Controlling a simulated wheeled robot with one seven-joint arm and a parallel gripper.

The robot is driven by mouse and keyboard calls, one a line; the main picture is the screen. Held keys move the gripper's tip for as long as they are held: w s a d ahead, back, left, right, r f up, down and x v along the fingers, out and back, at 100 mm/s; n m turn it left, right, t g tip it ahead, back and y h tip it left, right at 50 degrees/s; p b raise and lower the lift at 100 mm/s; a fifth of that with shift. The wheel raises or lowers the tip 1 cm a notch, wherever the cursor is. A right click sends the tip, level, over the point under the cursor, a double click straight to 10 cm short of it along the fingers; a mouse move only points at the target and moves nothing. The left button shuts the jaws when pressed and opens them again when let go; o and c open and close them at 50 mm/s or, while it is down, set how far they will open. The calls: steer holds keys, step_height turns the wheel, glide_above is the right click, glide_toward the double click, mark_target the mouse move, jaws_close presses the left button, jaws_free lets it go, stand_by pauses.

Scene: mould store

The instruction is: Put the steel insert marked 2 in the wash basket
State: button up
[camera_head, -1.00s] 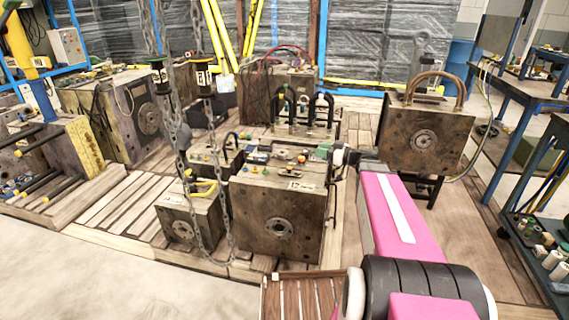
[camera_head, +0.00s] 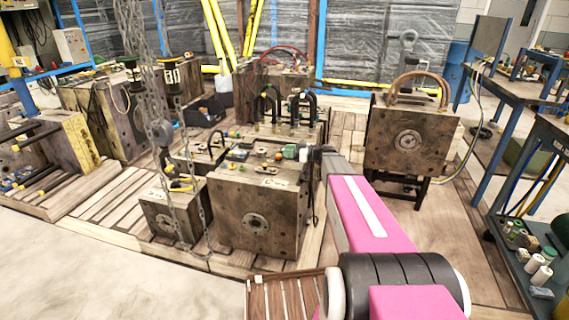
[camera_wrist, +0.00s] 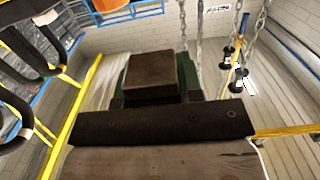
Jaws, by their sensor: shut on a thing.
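My gripper (camera_head: 316,158) is at the end of my pink arm, by the upper right edge of the large steel mould block in the head view. My arm hides most of it there. In the wrist view a small brown block (camera_wrist: 152,72) sits at my gripper, with green and dark parts around it. It appears to be the thing my jaws are shut on, but no number is readable on it. I cannot pick out the insert marked 2 by its mark. I cannot tell for certain which thing is the wash basket.
The large mould block (camera_head: 254,215) stands on wooden planks with small parts on top. A smaller block (camera_head: 168,217) is beside it, with hanging chains (camera_head: 160,130) in front. Another mould (camera_head: 408,140) stands at right. A dark bin (camera_head: 204,112) is behind. Bare floor lies front left.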

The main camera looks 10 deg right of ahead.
mark_target(289, 168)
steer(key=shift+f, duration=2.75)
steer(key=shift+f, duration=0.1)
steer(key=o, duration=1.1)
steer(key=shift+c, duration=0.2)
